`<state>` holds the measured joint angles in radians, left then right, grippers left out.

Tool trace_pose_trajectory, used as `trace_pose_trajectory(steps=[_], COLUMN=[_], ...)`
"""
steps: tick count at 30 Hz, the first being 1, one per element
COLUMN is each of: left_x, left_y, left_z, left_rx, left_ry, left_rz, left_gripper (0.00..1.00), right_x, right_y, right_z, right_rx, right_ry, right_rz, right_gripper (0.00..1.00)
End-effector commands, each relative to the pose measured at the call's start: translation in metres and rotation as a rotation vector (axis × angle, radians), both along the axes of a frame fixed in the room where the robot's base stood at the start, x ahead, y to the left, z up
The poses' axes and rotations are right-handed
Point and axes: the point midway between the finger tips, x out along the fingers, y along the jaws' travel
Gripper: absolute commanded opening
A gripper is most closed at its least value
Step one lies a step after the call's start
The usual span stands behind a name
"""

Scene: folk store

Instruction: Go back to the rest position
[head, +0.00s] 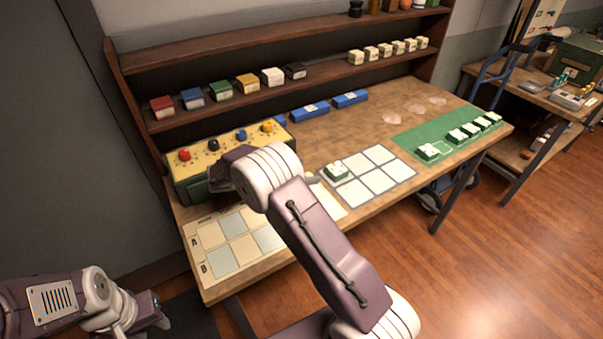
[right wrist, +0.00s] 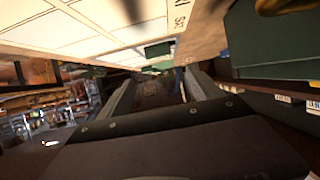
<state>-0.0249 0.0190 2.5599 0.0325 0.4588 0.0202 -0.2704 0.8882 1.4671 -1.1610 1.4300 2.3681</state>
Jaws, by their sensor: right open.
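My right arm reaches up across the workbench (head: 305,115), and its gripper (head: 222,172) is by the front of the yellow-topped control box (head: 200,161). The wrist partly hides the gripper in the head view. In the right wrist view its two fingers (right wrist: 158,95) are apart with nothing seen held between them. My left gripper (head: 153,312) hangs low at the bottom left of the head view, off the bench and apart from everything on it. I cannot make out whether its jaws are open or shut.
A grid card (head: 211,234) marked A and B lies under my right arm. A white grid (head: 402,171) holds one green-and-white block (head: 337,170). A green mat (head: 410,138) holds several more. Blue trays (head: 310,111) and a shelf (head: 328,71) with small boxes stand behind.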

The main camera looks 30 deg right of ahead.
Motion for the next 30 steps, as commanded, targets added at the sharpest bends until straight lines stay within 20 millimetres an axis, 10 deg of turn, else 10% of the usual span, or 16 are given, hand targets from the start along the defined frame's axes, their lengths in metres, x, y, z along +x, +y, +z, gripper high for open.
trace_pose_trajectory(steps=[7,11,14,17,24,30], left_x=[0.0,0.0,0.0,0.0,0.0,0.0], left_y=[0.0,0.0,0.0,0.0,0.0,0.0], left_z=[0.002,0.011,0.023,0.033,0.046,0.045], left_rx=[0.0,0.0,0.0,0.0,0.0,0.0], left_ry=[0.0,0.0,0.0,0.0,0.0,0.0], left_rz=[0.0,0.0,0.0,0.0,0.0,0.0], left_gripper=[0.36,0.36,0.36,0.36,0.36,0.36], right_x=[0.0,0.0,-0.037,-0.096,-0.209,-0.24], right_y=[-0.002,-0.017,-0.04,-0.039,0.042,0.104], right_z=[0.002,0.044,0.088,0.086,0.027,-0.012], right_rx=[0.0,0.019,0.083,0.288,0.861,0.996], right_ry=[0.0,-0.075,-0.115,0.013,0.488,0.698], right_rz=[-0.004,-0.041,-0.13,-0.157,0.301,0.896], right_gripper=[0.74,0.74,0.74,0.74,0.74,0.74])
